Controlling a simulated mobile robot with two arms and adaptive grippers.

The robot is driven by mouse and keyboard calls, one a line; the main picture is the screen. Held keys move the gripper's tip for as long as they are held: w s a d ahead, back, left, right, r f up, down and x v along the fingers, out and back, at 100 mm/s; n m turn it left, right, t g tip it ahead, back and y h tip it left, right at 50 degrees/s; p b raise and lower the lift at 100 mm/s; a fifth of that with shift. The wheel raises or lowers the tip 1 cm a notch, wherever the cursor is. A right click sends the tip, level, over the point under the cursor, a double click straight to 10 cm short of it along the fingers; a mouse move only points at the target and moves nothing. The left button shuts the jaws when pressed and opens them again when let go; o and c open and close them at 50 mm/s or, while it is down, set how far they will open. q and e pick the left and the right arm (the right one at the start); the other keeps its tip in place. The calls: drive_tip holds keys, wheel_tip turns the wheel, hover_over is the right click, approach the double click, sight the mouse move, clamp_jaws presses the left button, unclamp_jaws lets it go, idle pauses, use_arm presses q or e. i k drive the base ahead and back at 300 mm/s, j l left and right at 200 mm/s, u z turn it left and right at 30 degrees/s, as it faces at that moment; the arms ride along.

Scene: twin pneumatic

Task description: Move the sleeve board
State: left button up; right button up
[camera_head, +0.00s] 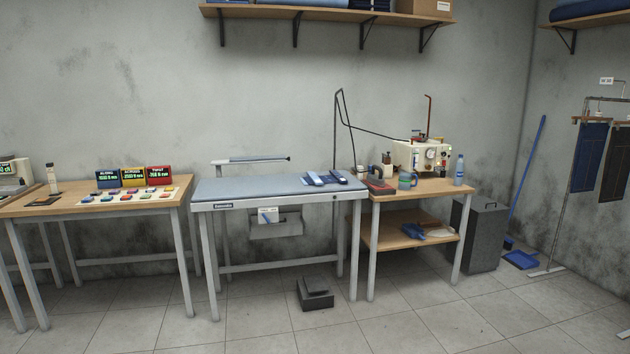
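A grey ironing table (255,193) stands against the back wall in the middle of the head view. A narrow padded board (258,159) on an arm runs level along its back left edge and looks like a sleeve board. Neither of my grippers is in view.
A wooden table (60,206) with coloured displays and small blocks stands left. A wooden side table (440,188) with an iron (381,184), a mug, a bottle and a boiler (408,157) stands right. A black pedal (314,292) sits on the floor. The front floor is clear.

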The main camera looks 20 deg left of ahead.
sight(276, 159)
drive_tip(key=i+u, duration=0.15)
drive_tip(key=i, duration=1.1)
drive_tip(key=i+u, duration=0.15)
drive_tip(key=i, duration=0.35)
drive_tip(key=i+l+u, duration=0.15)
drive_tip(key=i, duration=0.3)
drive_tip(key=i+l+u, duration=0.15)
drive_tip(key=i, duration=0.35)
drive_tip(key=i+l+u, duration=0.25)
drive_tip(key=i+u, duration=0.2)
drive_tip(key=i+l+u, duration=0.9)
drive_tip(key=l, duration=0.2)
